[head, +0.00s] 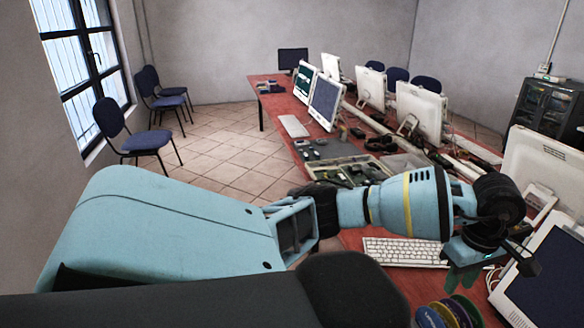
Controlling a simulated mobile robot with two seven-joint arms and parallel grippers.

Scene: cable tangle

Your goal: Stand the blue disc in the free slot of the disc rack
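Several coloured discs stand side by side at the bottom edge of the head view. One of them is a blue disc (430,318), next to yellow-edged and green ones. The frame cuts them off low down, so I cannot make out the rack or a free slot. I cannot tell whether this blue disc is the task's one. My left gripper (482,262) hangs at the end of my blue arm, above and just behind the discs. Its fingertips are small and dark here, and a dark green shape shows below it. I cannot tell whether it holds anything. My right gripper is out of view.
A red table (350,240) runs away to the back with several monitors on it. A white keyboard (405,252) lies left of my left gripper, and a monitor (548,270) stands close on its right. A tray of clutter (345,170) sits further back.

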